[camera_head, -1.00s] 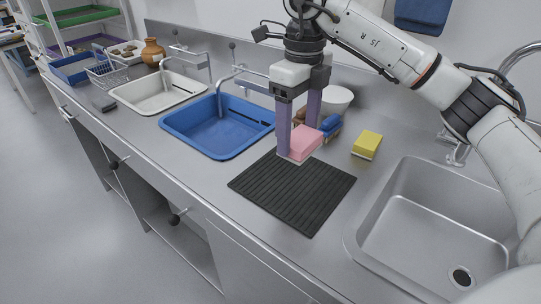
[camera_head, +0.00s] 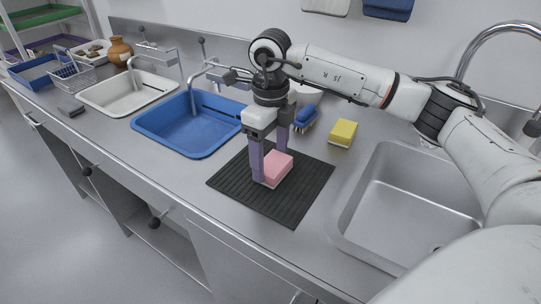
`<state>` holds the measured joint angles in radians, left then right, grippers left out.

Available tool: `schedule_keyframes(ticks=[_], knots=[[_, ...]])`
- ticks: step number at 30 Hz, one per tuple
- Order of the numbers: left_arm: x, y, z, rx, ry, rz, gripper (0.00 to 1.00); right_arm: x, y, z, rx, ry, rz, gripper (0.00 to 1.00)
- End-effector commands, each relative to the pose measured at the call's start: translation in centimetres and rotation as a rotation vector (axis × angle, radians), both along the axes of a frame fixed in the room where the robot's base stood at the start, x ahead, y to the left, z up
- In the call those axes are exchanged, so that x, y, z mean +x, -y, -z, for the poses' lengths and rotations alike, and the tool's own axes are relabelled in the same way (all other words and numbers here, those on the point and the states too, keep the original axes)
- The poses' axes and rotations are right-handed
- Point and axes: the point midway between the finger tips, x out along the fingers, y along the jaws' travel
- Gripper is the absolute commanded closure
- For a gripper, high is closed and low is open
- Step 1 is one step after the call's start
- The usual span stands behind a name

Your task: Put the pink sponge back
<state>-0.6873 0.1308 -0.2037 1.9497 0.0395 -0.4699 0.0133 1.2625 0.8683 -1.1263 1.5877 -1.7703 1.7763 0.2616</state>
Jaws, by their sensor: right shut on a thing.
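The pink sponge (camera_head: 277,168) has a pale underside and is between the purple fingers of my right gripper (camera_head: 269,167), which is shut on it. The sponge is over the far-middle part of the black ribbed mat (camera_head: 240,190), low down; I cannot tell whether it touches the mat. My right arm comes in from the right, with the fingers pointing down. My left gripper is not in view.
A yellow sponge (camera_head: 342,133) and a blue brush (camera_head: 306,115) lie behind the mat. A steel sink (camera_head: 390,205) is to the right. A blue basin (camera_head: 190,125) and a white basin (camera_head: 128,93) are to the left. The mat's front part is clear.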

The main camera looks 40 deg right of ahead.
Motion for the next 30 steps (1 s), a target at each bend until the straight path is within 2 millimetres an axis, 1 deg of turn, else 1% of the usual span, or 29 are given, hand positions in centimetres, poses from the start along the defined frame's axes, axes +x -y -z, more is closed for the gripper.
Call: schedule_keyframes(ticks=[6, 7, 9, 10, 18, 22, 26, 30], knots=[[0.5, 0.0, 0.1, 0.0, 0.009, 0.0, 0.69, 0.0, 0.0, 0.4, 0.0, 0.0, 0.0, 0.53], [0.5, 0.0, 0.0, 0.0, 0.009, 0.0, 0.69, 0.0, 0.0, 0.3, 0.0, 0.0, 0.0, 0.29], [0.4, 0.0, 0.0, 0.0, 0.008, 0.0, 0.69, 0.0, 0.0, 0.3, 0.0, 0.0, 0.0, 0.17], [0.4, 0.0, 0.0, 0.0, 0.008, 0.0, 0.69, 0.0, 0.0, 0.3, 0.0, 0.0, 0.0, 0.13], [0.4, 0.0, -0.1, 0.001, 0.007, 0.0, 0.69, 0.0, 0.0, 0.2, 0.0, 0.0, 0.0, 0.13], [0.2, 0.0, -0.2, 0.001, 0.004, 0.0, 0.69, 0.1, 0.0, -0.6, 0.001, 0.002, 0.0, 0.13], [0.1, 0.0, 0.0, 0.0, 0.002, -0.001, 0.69, 0.1, -0.1, -2.7, 0.002, 0.005, 0.0, 0.13], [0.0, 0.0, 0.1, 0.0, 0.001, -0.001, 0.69, 0.1, 0.0, -5.9, 0.001, 0.005, 0.0, 0.13]])
